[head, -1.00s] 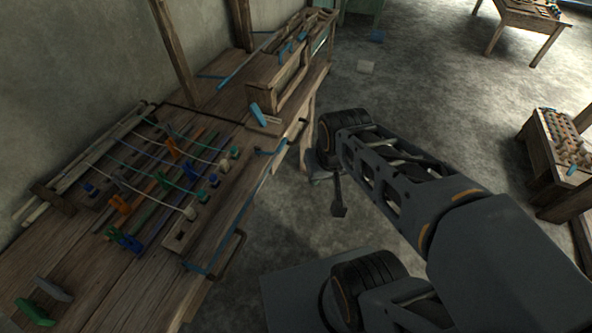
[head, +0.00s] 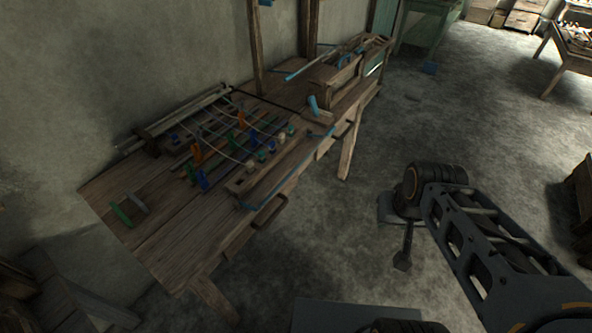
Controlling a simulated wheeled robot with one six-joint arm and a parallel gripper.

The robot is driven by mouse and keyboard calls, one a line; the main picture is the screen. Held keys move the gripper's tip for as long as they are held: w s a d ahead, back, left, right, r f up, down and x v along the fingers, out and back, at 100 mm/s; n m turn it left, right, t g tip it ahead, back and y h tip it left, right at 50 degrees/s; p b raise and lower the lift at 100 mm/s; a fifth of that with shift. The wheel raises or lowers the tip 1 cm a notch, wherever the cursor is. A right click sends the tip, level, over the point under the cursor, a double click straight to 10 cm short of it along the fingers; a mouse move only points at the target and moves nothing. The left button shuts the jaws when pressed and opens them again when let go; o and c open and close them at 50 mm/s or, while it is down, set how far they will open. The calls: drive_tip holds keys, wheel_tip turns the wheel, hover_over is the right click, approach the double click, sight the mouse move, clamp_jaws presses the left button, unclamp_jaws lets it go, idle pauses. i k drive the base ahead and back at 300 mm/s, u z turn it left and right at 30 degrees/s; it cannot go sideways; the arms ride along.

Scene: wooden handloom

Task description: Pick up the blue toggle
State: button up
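Several blue pieces show on the wooden loom bench in the head view. A dark blue piece (head: 202,179) sits at the near left end of the loom's rods and cords. A light blue lever-like piece (head: 314,105) stands tilted near the wooden box. I cannot tell for sure which one is the blue toggle. My gripper (head: 402,262) hangs from the end of my arm over the floor, right of the bench and apart from it. It is small and dark, and its fingers cannot be made out.
The loom bench (head: 150,248) stands along the wall. A green toggle-like piece (head: 121,215) and a grey one (head: 140,203) lie at its near left end. A wooden box (head: 333,80) stands at the far end. The floor (head: 345,235) between bench and arm is clear.

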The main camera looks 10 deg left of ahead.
sight(175, 137)
drive_tip(key=u, duration=0.95)
drive_tip(key=i, duration=0.95)
drive_tip(key=z, duration=0.1)
drive_tip(key=k, duration=1.1)
drive_tip(key=u, duration=1.3)
drive_tip(key=i, duration=0.85)
drive_tip(key=u, duration=0.05)
